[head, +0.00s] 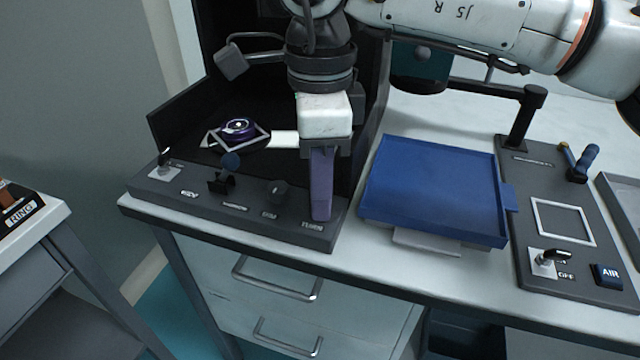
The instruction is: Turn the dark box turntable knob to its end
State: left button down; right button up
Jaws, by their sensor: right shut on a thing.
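The dark box stands open on the white table at left, with a sloping control panel (246,207) along its front. Inside it, a round purple part (240,126) sits in a light square frame on the turntable. My right gripper (321,212) points down at the panel's right end, above a label that appears to read TURN. It is shut on the turntable knob, which its purple-grey fingers hide, so I cannot tell the knob's angle. My left gripper is out of view.
A blue tray (432,190) lies close on the right. Beyond it is another panel with an AIR button (607,275).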

jog(key=m, duration=0.3)
jog(key=shift+m, duration=0.4)
jog(key=m, duration=0.3)
jog(key=shift+m, duration=0.3)
jog(key=m, duration=0.3)
jog(key=shift+w+m+b, duration=0.1)
jog(key=shift+m+b, duration=0.2)
jog(key=shift+m, duration=0.1)
jog(key=m, duration=0.3)
jog(key=shift+m, duration=0.3)
jog(key=m+b, duration=0.1)
jog(key=m, duration=0.3)
jog(key=shift+d+m, duration=0.1)
jog(key=shift+m, duration=0.2)
jog(key=m+b, duration=0.1)
jog(key=m, duration=0.2)
jog(key=shift+m, duration=1.1)
jog(key=shift+m+b, duration=0.3)
jog(key=shift+m, duration=1.2)
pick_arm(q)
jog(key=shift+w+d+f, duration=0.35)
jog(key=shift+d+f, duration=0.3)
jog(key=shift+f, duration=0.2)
pick_arm(e)
jog(key=shift+m, duration=0.3)
